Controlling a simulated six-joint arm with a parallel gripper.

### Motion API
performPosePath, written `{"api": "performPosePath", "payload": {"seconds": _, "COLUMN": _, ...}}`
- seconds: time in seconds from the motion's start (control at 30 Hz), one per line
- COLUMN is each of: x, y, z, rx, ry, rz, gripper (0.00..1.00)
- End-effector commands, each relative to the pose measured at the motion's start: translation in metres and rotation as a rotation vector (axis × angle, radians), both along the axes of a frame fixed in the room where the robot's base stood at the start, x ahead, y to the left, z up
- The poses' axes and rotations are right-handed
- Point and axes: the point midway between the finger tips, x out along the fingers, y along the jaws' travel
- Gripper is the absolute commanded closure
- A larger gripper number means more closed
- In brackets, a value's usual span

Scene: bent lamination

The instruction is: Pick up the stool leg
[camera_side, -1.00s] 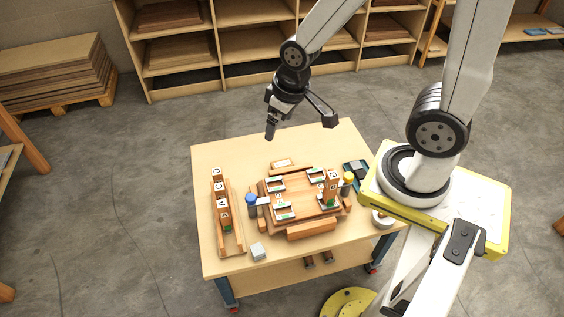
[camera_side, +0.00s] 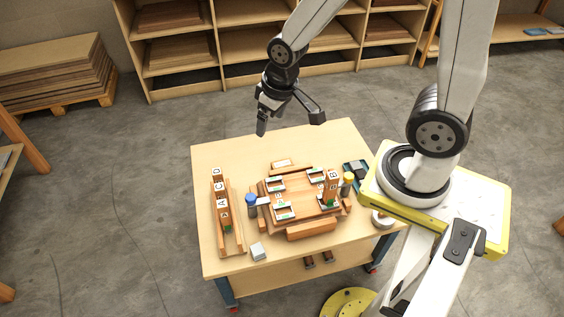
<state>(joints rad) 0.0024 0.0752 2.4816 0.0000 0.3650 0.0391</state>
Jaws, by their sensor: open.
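Several wooden stool legs (camera_side: 221,200) with letter labels, A, C and D among them, stand in a row in a wooden rack (camera_side: 238,236) at the left of the table. Another leg (camera_side: 331,188), labelled B, stands upright at the right side of the wooden stool seat (camera_side: 298,207) in the middle of the table. The seat has several pale pads near its corners. My gripper (camera_side: 262,130) is open and empty, pointing down above the table's back part, well clear of the legs and to the right of the rack.
A blue-topped cylinder (camera_side: 251,204) and a yellow-topped one (camera_side: 347,180) flank the seat. A dark tray (camera_side: 356,174) sits at the right. The table's back left (camera_side: 222,155) is clear.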

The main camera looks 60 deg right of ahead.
Motion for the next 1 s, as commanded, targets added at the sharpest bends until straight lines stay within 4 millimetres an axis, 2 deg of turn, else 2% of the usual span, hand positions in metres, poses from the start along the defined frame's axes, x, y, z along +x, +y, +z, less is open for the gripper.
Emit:
{"api": "performPosePath", "payload": {"seconds": 0.27, "x": 0.057, "y": -0.003, "z": -0.017, "rx": 0.02, "ry": 0.034, "rz": -0.105, "gripper": 0.09}}
{"api": "performPosePath", "payload": {"seconds": 0.47, "x": 0.1, "y": -0.005, "z": -0.039, "rx": 0.035, "ry": 0.06, "rz": -0.19, "gripper": 0.09}}
{"api": "performPosePath", "payload": {"seconds": 0.77, "x": 0.155, "y": -0.01, "z": -0.082, "rx": 0.053, "ry": 0.098, "rz": -0.319, "gripper": 0.09}}
{"api": "performPosePath", "payload": {"seconds": 1.0, "x": 0.191, "y": -0.014, "z": -0.127, "rx": 0.064, "ry": 0.128, "rz": -0.424, "gripper": 0.09}}
